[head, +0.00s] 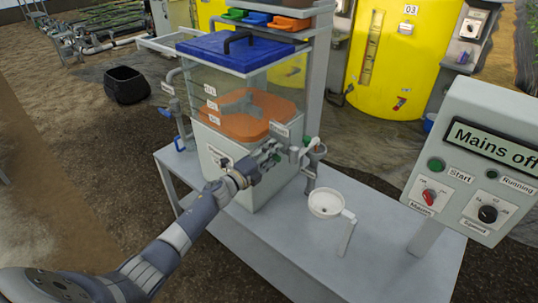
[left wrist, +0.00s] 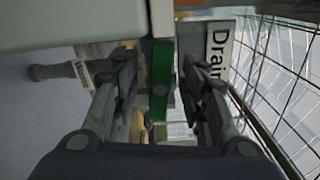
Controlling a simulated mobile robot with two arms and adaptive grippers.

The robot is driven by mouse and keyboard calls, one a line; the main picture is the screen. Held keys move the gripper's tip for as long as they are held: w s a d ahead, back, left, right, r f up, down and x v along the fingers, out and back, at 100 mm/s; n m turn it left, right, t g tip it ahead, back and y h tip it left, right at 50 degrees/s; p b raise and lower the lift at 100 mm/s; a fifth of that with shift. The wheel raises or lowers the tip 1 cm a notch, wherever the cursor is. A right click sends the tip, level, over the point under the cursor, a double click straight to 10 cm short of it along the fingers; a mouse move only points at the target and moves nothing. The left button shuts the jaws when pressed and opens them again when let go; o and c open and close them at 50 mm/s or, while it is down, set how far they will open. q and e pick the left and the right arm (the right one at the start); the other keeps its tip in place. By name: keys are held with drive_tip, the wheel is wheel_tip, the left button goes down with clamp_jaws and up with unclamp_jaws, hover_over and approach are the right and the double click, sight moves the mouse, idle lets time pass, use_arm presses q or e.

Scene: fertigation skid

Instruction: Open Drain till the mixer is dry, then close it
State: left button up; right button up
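The mixer (head: 200,80) is a clear-walled tank with a blue lid (head: 235,48) on a grey table. An orange surface (head: 232,125) shows inside it, above a pale lower body. My left gripper (head: 268,158) is at the valve on the tank's front right. In the left wrist view, a green handle (left wrist: 160,80) stands between my left fingers (left wrist: 160,100), which close in on both its sides. A label reading "Drain" (left wrist: 217,45) is just right of it. The fingers hide part of the valve. My right gripper is out of view.
A control panel (head: 490,130) at right reads "Mains off". A yellow tank (head: 405,60) stands behind. The table's front right is clear.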

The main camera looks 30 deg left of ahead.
use_arm(q)
drive_tip(key=p+v, duration=0.2)
drive_tip(key=v, duration=0.5)
idle(0.3)
